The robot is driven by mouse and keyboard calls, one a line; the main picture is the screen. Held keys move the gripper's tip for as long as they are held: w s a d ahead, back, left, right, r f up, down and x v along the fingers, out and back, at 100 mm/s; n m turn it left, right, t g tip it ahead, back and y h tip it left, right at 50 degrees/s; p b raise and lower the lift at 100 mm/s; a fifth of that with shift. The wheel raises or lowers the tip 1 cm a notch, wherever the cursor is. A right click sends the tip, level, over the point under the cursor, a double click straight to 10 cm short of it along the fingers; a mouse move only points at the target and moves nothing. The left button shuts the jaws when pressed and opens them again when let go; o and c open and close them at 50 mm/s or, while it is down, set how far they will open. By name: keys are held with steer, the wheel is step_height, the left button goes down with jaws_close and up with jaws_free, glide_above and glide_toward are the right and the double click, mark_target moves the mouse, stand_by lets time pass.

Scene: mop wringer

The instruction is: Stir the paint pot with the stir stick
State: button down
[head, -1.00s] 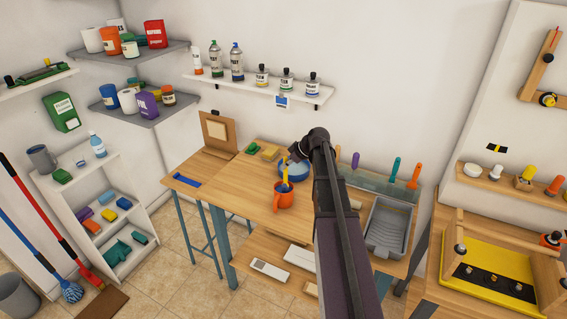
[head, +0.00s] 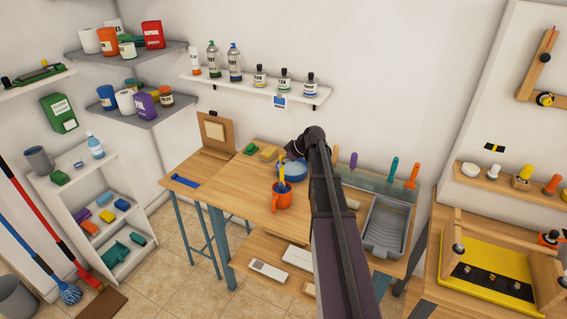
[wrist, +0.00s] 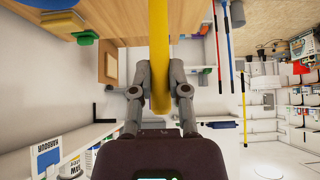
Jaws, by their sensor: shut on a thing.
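The orange pot (head: 281,203) with a handle stands on the wooden table, with blue showing inside its rim. The yellow stir stick (head: 283,179) slants above it, its lower end at or inside the pot's mouth. My gripper (wrist: 160,88) is shut on the stick, which also shows in the wrist view (wrist: 159,40) running up between the fingers. In the head view, my arm's end covers most of the gripper. How deep the stick's tip sits is hidden.
A blue bowl (head: 297,174) stands just behind the pot, partly behind my arm. A grey paint tray (head: 384,232) lies right of my arm. The table's front left (head: 235,195) is clear. A wall shelf (head: 250,87) with bottles hangs behind.

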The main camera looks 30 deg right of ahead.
mark_target(283, 156)
steer(key=shift+r, duration=0.15)
steer(key=shift+r+p, duration=2.55)
steer(key=shift+p, duration=0.15)
steer(key=shift+r+p, duration=2)
